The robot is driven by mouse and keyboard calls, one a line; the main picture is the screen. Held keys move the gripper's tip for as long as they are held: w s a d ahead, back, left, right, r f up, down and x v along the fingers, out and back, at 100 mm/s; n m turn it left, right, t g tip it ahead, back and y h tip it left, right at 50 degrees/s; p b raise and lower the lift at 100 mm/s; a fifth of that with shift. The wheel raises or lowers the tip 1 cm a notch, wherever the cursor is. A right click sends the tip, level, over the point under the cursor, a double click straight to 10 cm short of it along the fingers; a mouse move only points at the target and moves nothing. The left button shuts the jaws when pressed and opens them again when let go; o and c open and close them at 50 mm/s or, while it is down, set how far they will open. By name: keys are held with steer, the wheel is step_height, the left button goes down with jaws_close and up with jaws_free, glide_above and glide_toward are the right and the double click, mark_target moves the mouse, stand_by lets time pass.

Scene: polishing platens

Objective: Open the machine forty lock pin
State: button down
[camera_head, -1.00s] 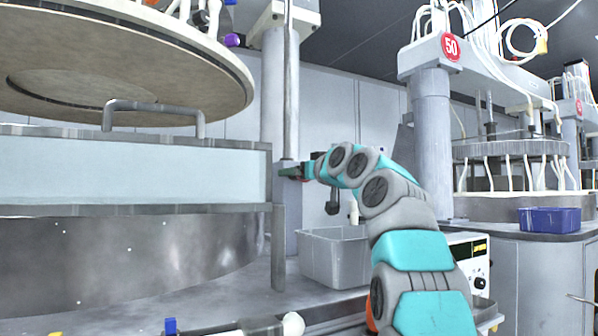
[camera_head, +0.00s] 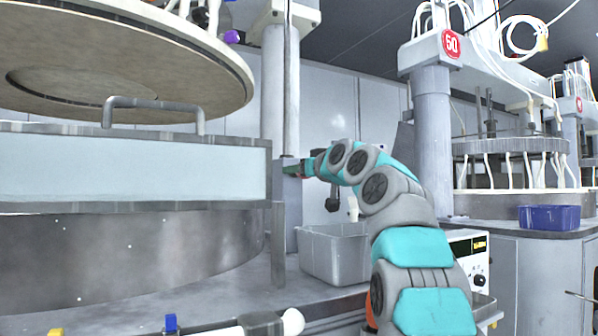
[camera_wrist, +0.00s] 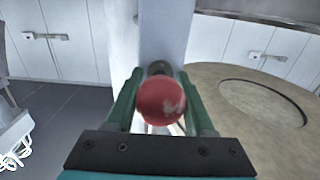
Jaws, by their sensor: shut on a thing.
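A round red knob (camera_wrist: 160,102) with a pale worn patch sits between the two green fingers of my gripper (camera_wrist: 160,78) in the wrist view. The fingers are shut on it from both sides. Just behind the knob is a dark round end (camera_wrist: 158,68) against a grey upright column (camera_wrist: 166,30). In the head view my gripper (camera_head: 292,169) is at the column (camera_head: 274,110), just right of the light-blue panel's end. The knob is mostly hidden there by my gripper. I cannot tell how far the pin is out.
A large round platen (camera_head: 130,70) hangs over the light-blue panel (camera_head: 120,168) with a grey handle (camera_head: 152,104). A grey bin (camera_head: 335,255) stands below my arm. A machine marked 50 (camera_head: 451,44) and a blue bin (camera_head: 550,217) are at the right.

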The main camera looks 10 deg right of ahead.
stand_by(0.4)
steer(key=shift+s+f+b, duration=0.15)
steer(key=shift+s+b, duration=0.1)
steer(key=shift+b, duration=0.05)
steer(key=b+v, duration=0.2)
steer(key=v, duration=0.3)
steer(key=shift+w+d+b, duration=0.1)
steer(key=shift+b, duration=0.3)
steer(key=shift+c, duration=1.3)
jaws_free()
steer(key=b+v, duration=0.2)
steer(key=v, duration=0.5)
steer(key=shift+s, duration=0.4)
